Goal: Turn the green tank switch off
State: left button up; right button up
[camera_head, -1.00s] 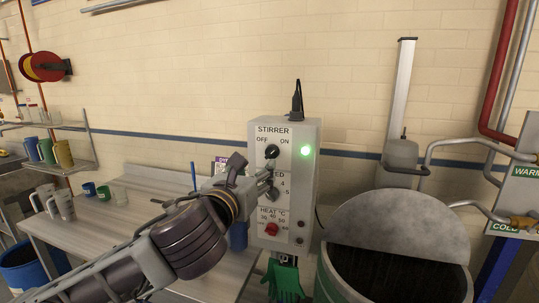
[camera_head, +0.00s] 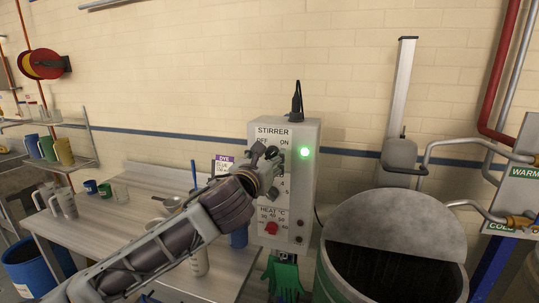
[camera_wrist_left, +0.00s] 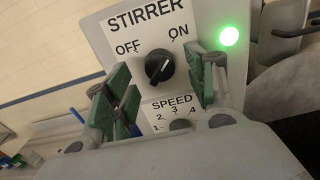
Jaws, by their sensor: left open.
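The grey STIRRER control box (camera_head: 303,190) stands beside the tank. Its black OFF/ON knob (camera_wrist_left: 159,67) shows in the left wrist view, with its pointer mark toward the ON side. The green lamp (camera_head: 305,152) beside it is lit, and also shows in the left wrist view (camera_wrist_left: 229,36). My left gripper (camera_head: 270,158) is in front of the knob and mostly hides it in the head view. In the wrist view its green-padded fingers (camera_wrist_left: 163,72) are open, one on each side of the knob. Contact cannot be told. The green tank (camera_head: 392,260) is at lower right.
Below on the box are the SPEED dial (camera_wrist_left: 180,125) and a red HEAT knob (camera_head: 271,228). Green gloves (camera_head: 284,276) hang under the box. A bench (camera_head: 120,222) with cups is at left. Pipes with valves (camera_head: 520,222) are at right.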

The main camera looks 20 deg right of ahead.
pick_arm(q)
jog(key=shift+x, duration=1)
jog(key=c, duration=1.1)
jog(key=shift+o, duration=0.2)
